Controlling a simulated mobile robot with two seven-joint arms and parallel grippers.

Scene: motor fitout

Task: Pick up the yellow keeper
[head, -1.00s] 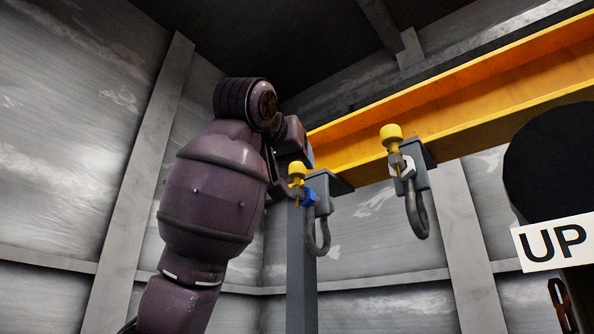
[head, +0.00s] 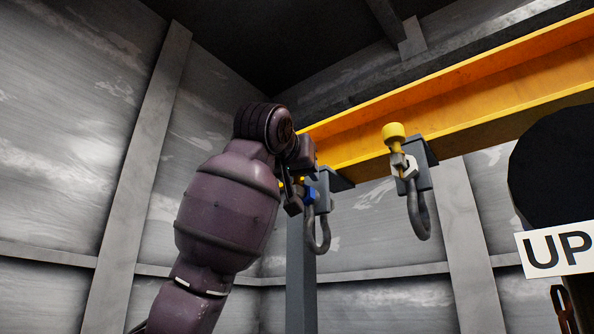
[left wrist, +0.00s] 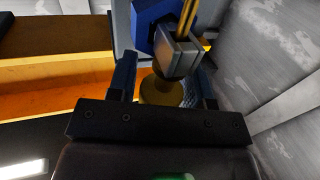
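A yellow keeper (left wrist: 160,92) is on the left shackle (head: 322,235), beside a blue hex nut (head: 310,193). In the head view my left gripper (head: 293,194) mostly hides this keeper. In the left wrist view my left gripper (left wrist: 164,82) is open, with a finger on each side of the keeper and a gap visible at least on the right. A grey block (left wrist: 177,52) and brass-coloured rods sit just beyond the keeper. A second yellow keeper (head: 394,132) tops the right shackle (head: 417,212), beside a white nut (head: 403,166). My right gripper is not in view.
An orange beam (head: 450,110) runs above and behind both shackles. A grey post (head: 302,275) stands below the left one. A large dark round body (head: 555,160) and an "UP" sign (head: 560,248) are at the right. Grey metal walls surround the area.

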